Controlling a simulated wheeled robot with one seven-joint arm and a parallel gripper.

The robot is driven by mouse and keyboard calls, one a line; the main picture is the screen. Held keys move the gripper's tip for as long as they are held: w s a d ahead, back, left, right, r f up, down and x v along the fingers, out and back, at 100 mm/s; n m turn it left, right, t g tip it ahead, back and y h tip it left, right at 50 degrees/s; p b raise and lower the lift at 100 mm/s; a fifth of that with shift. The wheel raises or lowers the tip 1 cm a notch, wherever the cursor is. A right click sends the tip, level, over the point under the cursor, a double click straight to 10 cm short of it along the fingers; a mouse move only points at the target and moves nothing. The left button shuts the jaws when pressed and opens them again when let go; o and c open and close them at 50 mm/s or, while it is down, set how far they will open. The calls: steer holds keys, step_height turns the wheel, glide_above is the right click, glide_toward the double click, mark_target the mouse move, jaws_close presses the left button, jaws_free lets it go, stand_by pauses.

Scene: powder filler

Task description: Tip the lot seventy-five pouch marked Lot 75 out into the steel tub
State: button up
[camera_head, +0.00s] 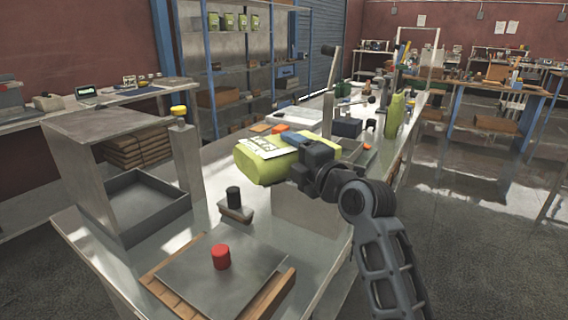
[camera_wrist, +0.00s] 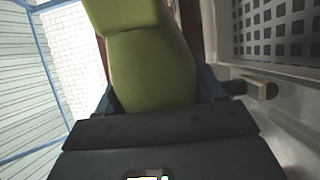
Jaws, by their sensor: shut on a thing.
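A yellow-green pouch (camera_head: 258,166) with a white label lies tipped nearly on its side in the head view. The label's print is too small to read. My gripper (camera_head: 303,150) is shut on the pouch from the right and holds it above the bench. In the wrist view the pouch (camera_wrist: 150,72) sits between the fingers (camera_wrist: 160,100). A grey steel-walled box (camera_head: 308,208), perhaps the steel tub, stands below the pouch and gripper. Its inside is hidden, and I cannot tell whether the pouch's mouth is over it or whether anything pours.
Another green pouch (camera_head: 394,118) stands farther along the bench. In front are a black-knobbed block (camera_head: 235,205) and a red-knobbed plate (camera_head: 221,257). A steel housing with an open tray (camera_head: 145,208) stands at left. Several green pouches (camera_head: 228,21) sit on the back shelf.

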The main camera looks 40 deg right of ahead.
steer(key=n+b, duration=0.2)
steer(key=n, duration=0.1)
steer(key=n+b, duration=0.1)
steer(key=shift+d+r+n+b, duration=0.1)
steer(key=shift+r+n+b, duration=0.15)
steer(key=shift+n+b, duration=0.05)
steer(key=n+b, duration=0.1)
steer(key=n, duration=0.1)
steer(key=r+n+b, duration=0.1)
steer(key=n, duration=0.1)
steer(key=n+b, duration=0.2)
steer(key=shift+r, duration=0.3)
steer(key=n+b, duration=0.1)
steer(key=n, duration=0.1)
steer(key=r+n+b, duration=0.1)
steer(key=n+b, duration=0.1)
steer(key=shift+r+n, duration=0.1)
steer(key=shift+n, duration=0.3)
steer(key=n+b, duration=0.1)
steer(key=b, duration=0.3)
steer(key=shift+r+n+b, duration=0.3)
steer(key=shift+n+b, duration=0.3)
steer(key=shift+b, duration=0.35)
steer(key=shift+r, duration=0.25)
